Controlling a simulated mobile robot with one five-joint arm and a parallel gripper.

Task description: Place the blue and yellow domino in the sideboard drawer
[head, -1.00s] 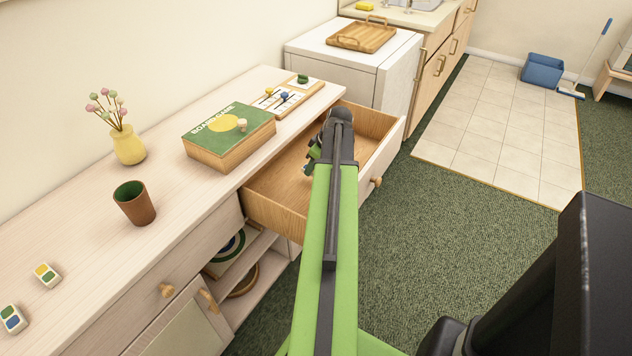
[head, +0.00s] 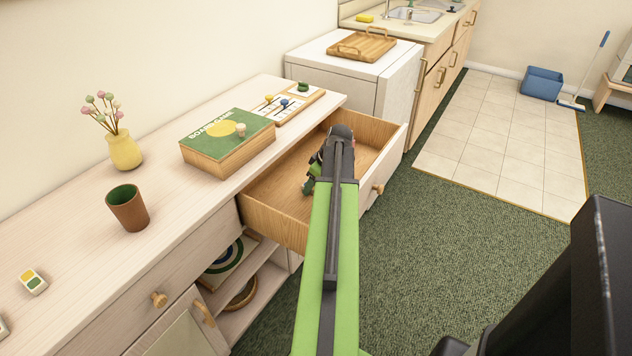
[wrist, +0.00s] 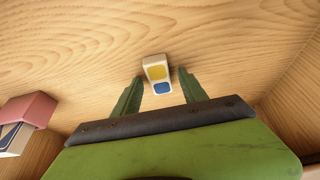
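The blue and yellow domino (wrist: 158,74) is white with one yellow and one blue patch. In the wrist view it lies just past my fingertips, against the wood of the drawer. My gripper (wrist: 160,82) is open, with a green finger on each side of the domino and a narrow gap at each. In the head view my gripper (head: 311,174) is down inside the open sideboard drawer (head: 277,212), and the domino is hidden there behind my arm.
A red and white object (wrist: 25,122) is at the left in the wrist view. On the sideboard (head: 75,240) stand a board game box (head: 225,155), a brown cup (head: 128,208), a yellow vase (head: 124,151) and a yellow and green domino (head: 33,281). Green carpet lies right of the drawer.

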